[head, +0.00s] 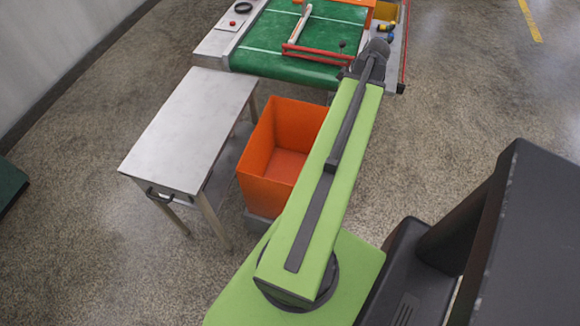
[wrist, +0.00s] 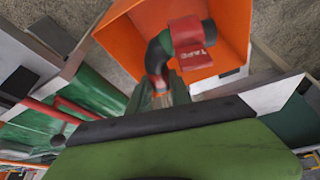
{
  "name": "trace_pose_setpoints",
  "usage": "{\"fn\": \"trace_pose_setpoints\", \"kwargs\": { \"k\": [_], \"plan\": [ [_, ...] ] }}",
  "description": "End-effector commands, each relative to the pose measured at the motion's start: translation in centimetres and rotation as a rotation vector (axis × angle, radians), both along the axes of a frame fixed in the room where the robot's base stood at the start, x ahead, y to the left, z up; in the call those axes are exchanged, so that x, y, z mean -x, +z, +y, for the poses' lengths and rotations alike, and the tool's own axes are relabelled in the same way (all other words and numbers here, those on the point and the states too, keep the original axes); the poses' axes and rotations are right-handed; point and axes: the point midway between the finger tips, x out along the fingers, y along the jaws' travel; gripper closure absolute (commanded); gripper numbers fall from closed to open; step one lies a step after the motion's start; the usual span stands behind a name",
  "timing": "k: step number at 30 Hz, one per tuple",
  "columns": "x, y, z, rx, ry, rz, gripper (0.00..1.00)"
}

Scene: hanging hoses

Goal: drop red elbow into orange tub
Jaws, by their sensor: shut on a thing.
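The red elbow (wrist: 190,42) is a bent dark pipe with a wide red, lettered end and a smaller red end. It shows in the wrist view in front of the orange tub (wrist: 236,22). My gripper (wrist: 166,92) is shut on the elbow near its lower end; the fingertips are small and partly hidden.
A grey metal table (head: 190,125) stands just left of the tub. A green conveyor (head: 290,62) with a red bar (head: 318,54) lies beyond it, with small items on its side ledges. Bare floor (head: 480,110) is open to the right.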

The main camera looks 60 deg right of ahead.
Motion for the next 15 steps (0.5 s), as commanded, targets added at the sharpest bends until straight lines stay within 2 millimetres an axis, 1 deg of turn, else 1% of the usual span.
{"fn": "trace_pose_setpoints", "kwargs": {
  "k": [2, 5, 8, 11, 15],
  "plan": [
    [-0.5, -0.2, 0.2, 0.000, 0.009, 0.000, 1.00],
    [-1.4, -1.3, 0.6, 0.000, 0.029, -0.001, 1.00],
    [-3.1, -3.4, 1.3, 0.000, 0.067, 0.000, 1.00],
    [-5.3, -6.0, 2.3, 0.000, 0.120, 0.000, 1.00],
    [-8.9, -10.1, 4.0, -0.001, 0.206, 0.000, 1.00]
  ]
}}
